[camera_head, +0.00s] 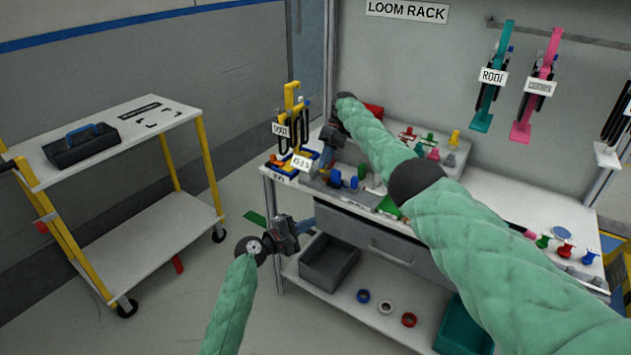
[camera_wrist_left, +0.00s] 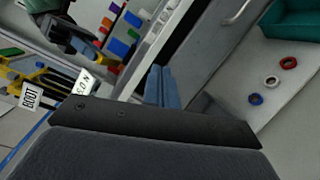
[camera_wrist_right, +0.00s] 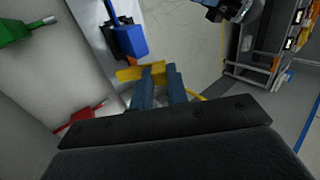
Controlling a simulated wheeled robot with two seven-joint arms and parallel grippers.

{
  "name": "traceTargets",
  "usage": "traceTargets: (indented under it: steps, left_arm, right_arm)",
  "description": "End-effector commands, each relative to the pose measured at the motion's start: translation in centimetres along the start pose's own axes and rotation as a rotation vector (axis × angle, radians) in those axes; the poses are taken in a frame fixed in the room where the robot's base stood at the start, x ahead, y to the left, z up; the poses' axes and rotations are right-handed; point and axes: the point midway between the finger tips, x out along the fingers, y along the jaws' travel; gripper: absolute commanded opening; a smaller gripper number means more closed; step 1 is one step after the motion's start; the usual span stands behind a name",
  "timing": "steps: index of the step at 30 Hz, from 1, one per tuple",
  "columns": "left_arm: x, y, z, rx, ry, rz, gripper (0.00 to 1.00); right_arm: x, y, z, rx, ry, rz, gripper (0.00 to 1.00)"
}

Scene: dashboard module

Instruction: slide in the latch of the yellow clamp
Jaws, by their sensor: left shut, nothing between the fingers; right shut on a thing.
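The yellow clamp (camera_wrist_right: 155,70) shows in the right wrist view at the tips of my right gripper (camera_wrist_right: 161,82). The blue fingers are shut on a yellow part of it, and they hide some of it. In the head view my right gripper (camera_head: 327,155) is low over the left end of the bench, and the clamp cannot be made out there. The latch is not clearly seen. My left gripper (camera_head: 304,226) is shut and empty, in front of the bench's left side and below its top. Its closed fingers (camera_wrist_left: 162,86) show in the left wrist view.
The bench (camera_head: 490,200) carries several coloured clamps. A blue clamp (camera_wrist_right: 132,42) stands close to the yellow one. A yellow stand (camera_head: 291,100) with a BOOT label is at the bench's left end. A grey bin (camera_head: 331,262) is on the lower shelf. A cart (camera_head: 110,135) stands left.

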Motion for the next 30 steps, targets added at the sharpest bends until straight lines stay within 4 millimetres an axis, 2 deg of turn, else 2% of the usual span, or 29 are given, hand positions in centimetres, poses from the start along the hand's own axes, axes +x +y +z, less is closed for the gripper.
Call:
traceTargets:
  steps: [3, 9, 15, 24, 30]
  left_arm:
    - [0.2, 0.1, -1.7, -0.271, 0.012, 0.095, 0.00]
    - [-0.1, 1.4, -3.9, -0.683, 0.011, 0.255, 0.00]
    - [-0.7, 3.0, -5.0, -0.961, -0.004, 0.366, 0.00]
    - [-0.6, 3.3, -5.4, -1.113, -0.024, 0.391, 0.00]
    - [1.2, 4.0, -5.7, -1.118, -0.026, 0.390, 0.00]
  right_arm:
    - [0.0, 0.1, 0.0, 0.001, 0.000, 0.001, 0.00]
    - [0.0, 0.1, 0.0, 0.001, 0.000, 0.001, 0.00]
    - [0.0, 0.1, 0.0, 0.001, 0.000, 0.001, 0.00]
    - [0.0, 0.1, 0.0, 0.001, 0.000, 0.001, 0.00]
    - [0.0, 0.1, 0.0, 0.001, 0.000, 0.001, 0.00]
